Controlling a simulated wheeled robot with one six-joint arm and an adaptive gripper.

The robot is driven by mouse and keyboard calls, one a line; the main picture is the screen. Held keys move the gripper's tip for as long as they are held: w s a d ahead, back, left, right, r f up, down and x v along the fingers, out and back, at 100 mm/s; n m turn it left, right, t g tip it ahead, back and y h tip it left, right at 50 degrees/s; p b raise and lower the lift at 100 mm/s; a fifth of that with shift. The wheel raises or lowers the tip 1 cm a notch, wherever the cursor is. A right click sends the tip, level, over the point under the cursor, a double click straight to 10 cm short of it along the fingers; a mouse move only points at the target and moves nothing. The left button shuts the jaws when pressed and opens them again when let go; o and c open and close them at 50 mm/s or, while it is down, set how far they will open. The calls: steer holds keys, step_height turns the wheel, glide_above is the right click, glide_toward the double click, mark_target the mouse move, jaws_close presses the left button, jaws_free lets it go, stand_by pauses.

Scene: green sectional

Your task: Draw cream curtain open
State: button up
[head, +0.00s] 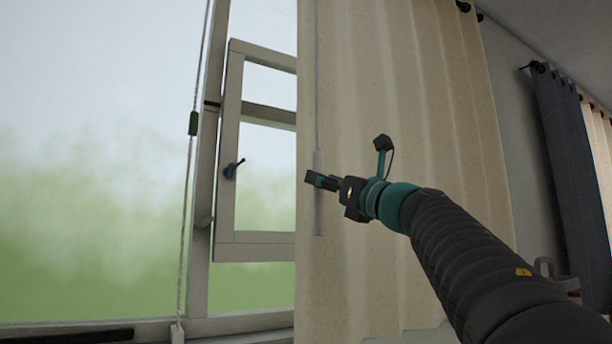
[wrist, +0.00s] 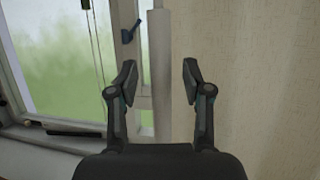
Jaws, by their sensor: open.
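The cream curtain (head: 390,90) hangs in folds over the right part of the window in the head view; it fills the right side of the wrist view (wrist: 260,70). A pale draw wand (head: 318,200) hangs along its left edge. My gripper (head: 312,178) is at the wand's height, close to it. In the wrist view the wand (wrist: 160,60) stands upright between the two open fingers of my gripper (wrist: 158,78). The wrist view does not show the fingers touching it, and its depth relative to the fingertips is hard to tell.
A window casement (head: 228,150) with a dark handle (head: 234,168) stands left of the curtain. A cord (head: 187,220) with a green toggle hangs further left. A dark blue curtain (head: 562,150) hangs at the far right. The sill (head: 240,322) runs below.

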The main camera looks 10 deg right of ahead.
steer(key=shift+p+x, duration=0.3)
steer(key=shift+x, duration=0.95)
steer(key=shift+c, duration=0.2)
jaws_close()
